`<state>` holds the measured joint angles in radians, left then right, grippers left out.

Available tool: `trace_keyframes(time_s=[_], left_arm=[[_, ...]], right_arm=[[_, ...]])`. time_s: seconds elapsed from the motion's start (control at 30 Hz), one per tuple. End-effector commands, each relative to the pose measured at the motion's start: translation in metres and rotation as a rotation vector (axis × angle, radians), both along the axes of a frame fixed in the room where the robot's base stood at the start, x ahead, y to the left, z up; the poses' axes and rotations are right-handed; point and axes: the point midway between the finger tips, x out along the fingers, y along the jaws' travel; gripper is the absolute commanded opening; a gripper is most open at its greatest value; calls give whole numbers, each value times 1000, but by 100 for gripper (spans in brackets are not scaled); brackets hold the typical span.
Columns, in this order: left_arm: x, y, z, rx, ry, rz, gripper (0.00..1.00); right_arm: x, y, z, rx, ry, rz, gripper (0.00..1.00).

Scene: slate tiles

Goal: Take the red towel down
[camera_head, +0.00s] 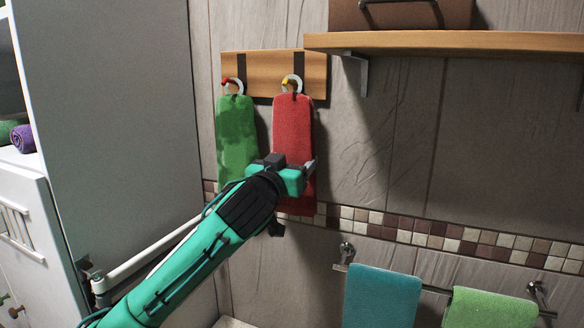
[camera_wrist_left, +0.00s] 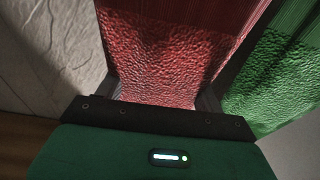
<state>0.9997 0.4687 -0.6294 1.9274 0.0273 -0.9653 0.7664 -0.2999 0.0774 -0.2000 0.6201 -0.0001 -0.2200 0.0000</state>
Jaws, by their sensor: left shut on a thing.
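The red towel (camera_head: 292,125) hangs by a white ring (camera_head: 292,84) from the right hook of a wooden hook board (camera_head: 258,72). My left gripper (camera_head: 294,172) is at the lower half of the red towel and is shut on it. In the left wrist view the red towel (camera_wrist_left: 165,58) fills the space between the two dark fingers. The towel's part behind the gripper is hidden in the head view. My right gripper is in neither view.
A green towel (camera_head: 236,130) hangs close on the left. A wooden shelf (camera_head: 450,42) with a bracket juts out at upper right. A teal towel (camera_head: 381,297) and a light green towel (camera_head: 490,308) hang on a rail below. A white cabinet (camera_head: 30,230) stands at left.

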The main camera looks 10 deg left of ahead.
Motion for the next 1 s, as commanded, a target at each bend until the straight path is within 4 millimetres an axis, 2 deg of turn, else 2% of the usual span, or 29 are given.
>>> trace_keyframes(time_s=[0.1, 0.27, 0.7, 0.83, 1.0], left_arm=[[-4, 0, 7, -1, -3, -3, 45], [-34, 5, 5, 1, -5, -4, 45], [-139, 26, 6, 0, -7, -2, 45], [-160, 30, 7, 0, -5, -2, 45], [-174, 33, 8, 1, -2, -2, 45]], right_arm=[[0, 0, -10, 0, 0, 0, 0], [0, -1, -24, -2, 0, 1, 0], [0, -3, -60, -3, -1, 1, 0], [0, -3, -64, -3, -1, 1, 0], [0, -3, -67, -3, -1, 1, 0]])
